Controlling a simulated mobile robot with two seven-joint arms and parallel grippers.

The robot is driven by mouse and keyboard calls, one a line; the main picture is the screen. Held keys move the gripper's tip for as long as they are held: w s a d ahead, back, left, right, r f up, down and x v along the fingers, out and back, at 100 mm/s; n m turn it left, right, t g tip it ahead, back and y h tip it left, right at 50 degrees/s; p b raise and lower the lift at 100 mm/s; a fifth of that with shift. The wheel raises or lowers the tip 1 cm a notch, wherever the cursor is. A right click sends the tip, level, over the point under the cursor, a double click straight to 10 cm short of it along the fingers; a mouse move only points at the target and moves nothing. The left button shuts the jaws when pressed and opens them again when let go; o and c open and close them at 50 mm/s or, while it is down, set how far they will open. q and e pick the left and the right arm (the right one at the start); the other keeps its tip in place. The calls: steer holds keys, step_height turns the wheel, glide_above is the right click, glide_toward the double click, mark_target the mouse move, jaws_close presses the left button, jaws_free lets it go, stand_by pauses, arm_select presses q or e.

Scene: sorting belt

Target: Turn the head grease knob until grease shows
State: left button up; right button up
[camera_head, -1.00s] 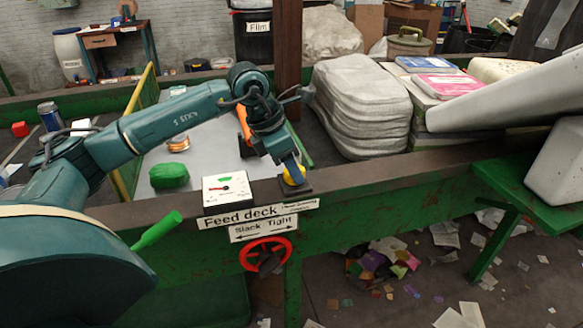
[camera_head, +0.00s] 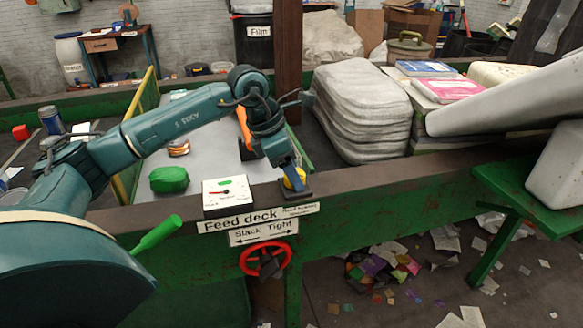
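The yellow knob (camera_head: 289,183) sits on a dark base on the near rail of the green belt frame, beside a small white label too small to read fully. My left gripper (camera_head: 295,180) points down at the knob from above, its blue finger crossing the knob's face. It looks closed on the knob, though the far finger is hidden. I cannot make out any grease at the knob. My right gripper is out of view.
A white gauge (camera_head: 226,198) stands left of the knob, above the "Feed deck" sign (camera_head: 250,218). Below are a "Slack Tight" sign (camera_head: 262,231) and a red handwheel (camera_head: 265,259). A green-handled lever (camera_head: 157,232) sticks up at left.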

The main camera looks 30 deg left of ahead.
arm_select(q)
steer(key=v, duration=1.3)
steer(key=shift+r, duration=0.1)
steer(key=shift+o, duration=0.2)
steer(key=shift+a, duration=0.1)
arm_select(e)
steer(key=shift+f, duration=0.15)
